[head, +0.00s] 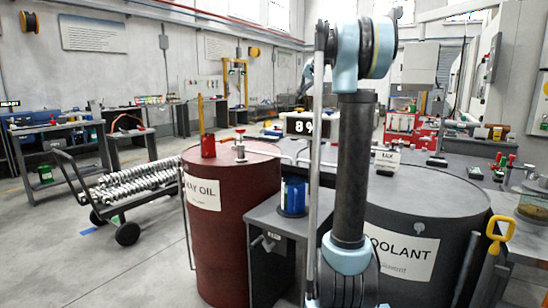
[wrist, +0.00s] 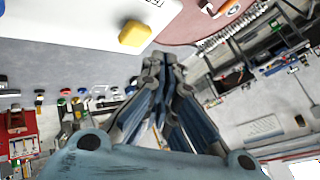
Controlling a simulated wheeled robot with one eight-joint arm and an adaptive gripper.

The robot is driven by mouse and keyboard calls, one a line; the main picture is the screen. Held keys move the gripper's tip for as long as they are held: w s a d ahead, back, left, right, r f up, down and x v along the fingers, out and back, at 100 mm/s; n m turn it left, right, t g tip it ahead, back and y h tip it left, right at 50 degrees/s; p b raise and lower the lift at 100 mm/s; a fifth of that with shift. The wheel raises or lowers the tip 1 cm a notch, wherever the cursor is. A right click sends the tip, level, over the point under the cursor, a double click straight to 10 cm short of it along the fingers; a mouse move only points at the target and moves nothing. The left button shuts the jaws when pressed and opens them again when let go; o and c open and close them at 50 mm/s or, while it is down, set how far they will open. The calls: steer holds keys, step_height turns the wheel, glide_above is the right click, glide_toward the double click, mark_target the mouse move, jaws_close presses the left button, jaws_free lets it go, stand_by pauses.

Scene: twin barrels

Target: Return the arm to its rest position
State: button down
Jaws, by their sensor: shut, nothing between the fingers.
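My arm (head: 352,170) stands raised in the middle of the head view, its upper joint near the top edge. It hides part of the space between the two barrels. My gripper (wrist: 160,62) shows in the wrist view with its fingers together and nothing between them. It is held in the air, apart from any object. In the head view my gripper cannot be made out clearly.
A red oil barrel (head: 233,235) stands left of my arm and a dark coolant barrel (head: 432,200) stands right. Between them is a grey stand (head: 262,226) with a blue cup (head: 292,196). A loaded cart (head: 140,188) is at left. Floor at front left is clear.

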steer(key=s+f+n+g+h, duration=0.1)
steer(key=s+f, duration=1.4)
steer(key=s, duration=0.2)
steer(key=s+f+n+g+h, duration=0.1)
steer(key=s+f+g+h, duration=0.1)
steer(key=s+f, duration=1.3)
steer(key=s+f+n+g+h, duration=0.1)
steer(key=s+f+g, duration=0.1)
steer(key=s+f, duration=1.3)
steer(key=s, duration=0.6)
steer(key=shift+s, duration=0.25)
